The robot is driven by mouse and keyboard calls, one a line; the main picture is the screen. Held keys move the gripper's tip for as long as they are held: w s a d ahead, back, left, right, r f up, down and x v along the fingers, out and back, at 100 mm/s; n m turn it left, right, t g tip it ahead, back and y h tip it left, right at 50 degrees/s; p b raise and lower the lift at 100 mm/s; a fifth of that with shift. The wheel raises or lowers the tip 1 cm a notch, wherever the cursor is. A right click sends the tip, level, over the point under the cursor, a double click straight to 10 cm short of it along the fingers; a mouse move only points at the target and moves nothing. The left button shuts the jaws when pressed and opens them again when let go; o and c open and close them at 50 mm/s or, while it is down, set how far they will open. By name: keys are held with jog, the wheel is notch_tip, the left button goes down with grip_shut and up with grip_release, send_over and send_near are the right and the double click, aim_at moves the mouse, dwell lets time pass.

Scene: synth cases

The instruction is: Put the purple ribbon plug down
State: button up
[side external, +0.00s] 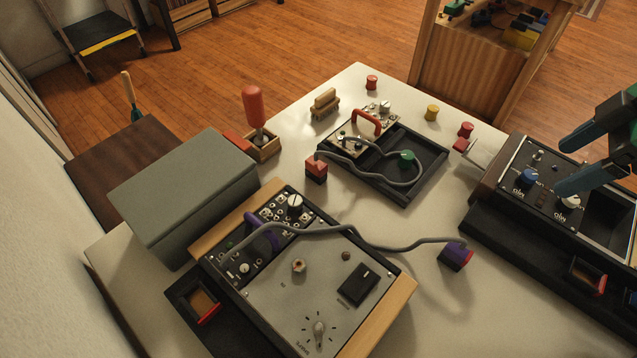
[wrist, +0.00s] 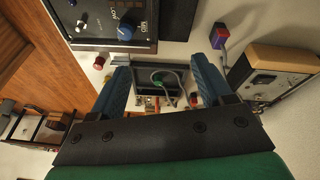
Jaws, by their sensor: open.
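The purple ribbon plug (side external: 455,257), a purple block with a red end, rests on the white table between the two consoles. In the wrist view the plug (wrist: 219,35) is at the upper right, outside and apart from the fingers. My gripper (side external: 562,167) is open, at the right over the dark console, up and right of the plug. In the wrist view its teal fingers (wrist: 163,72) are wide apart with nothing held.
A dark console (side external: 545,190) with knobs fills the table's right side. A red joystick (side external: 254,105), a grey-green box (side external: 185,190) and small red and yellow pegs stand around. Bare table surrounds the purple plug.

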jog(key=shift+w+d+r+m+t+h, duration=0.1)
jog(key=shift+d+m+t+h, duration=0.5)
jog(key=shift+m, duration=1.35)
jog(key=shift+s+d+r+m+t+h, duration=0.15)
jog(key=shift+d+m+t, duration=0.85)
jog(key=shift+m, duration=1)
jog(key=shift+w+d+m+t+h, duration=0.15)
jog(key=shift+d+m+t+h, duration=0.45)
jog(key=shift+m, duration=1.35)
